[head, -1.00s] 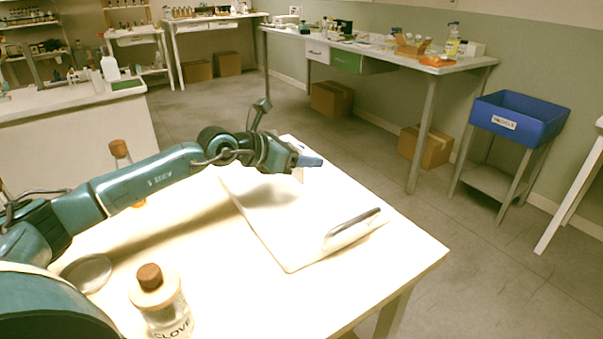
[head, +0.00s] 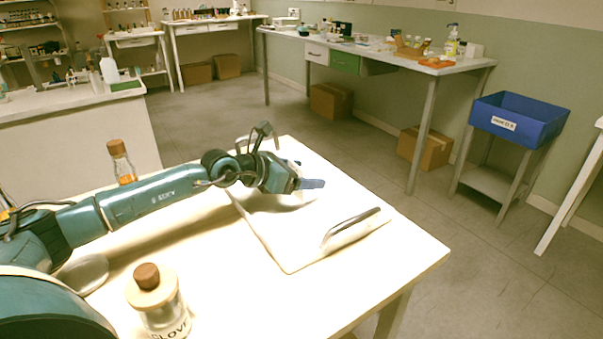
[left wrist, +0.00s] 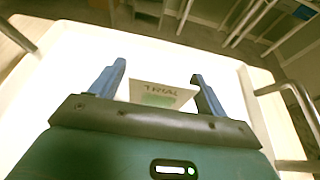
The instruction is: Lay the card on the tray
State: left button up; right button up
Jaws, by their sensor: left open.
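The white card (left wrist: 160,93), marked TRIAL with a green patch, shows in the left wrist view between my left gripper's two blue fingers, with clear gaps on both sides. My left gripper (left wrist: 157,85) is open. In the head view my left gripper (head: 304,175) is low over the back part of the white tray (head: 285,240), and the card cannot be made out there. The card appears to rest on the tray's pale surface; its near edge is partly hidden by the gripper body. My right gripper is not in view.
A corked glass jar labelled CLOVE (head: 160,305) stands at the table's front left. Another corked bottle (head: 121,162) stands behind my left arm. A round grey dish (head: 84,273) lies left of the jar. The tray has a raised metal handle (head: 350,228).

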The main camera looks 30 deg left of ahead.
pick_arm(q)
jog(key=shift+r, duration=0.2)
jog(key=shift+s+a, duration=0.2)
jog(key=shift+a, duration=0.05)
jog(key=v, duration=1)
jog(key=shift+f, duration=0.1)
jog(key=shift+s+a+r+b, duration=0.3)
jog(key=shift+s+r, duration=0.05)
jog(key=shift+s, duration=0.2)
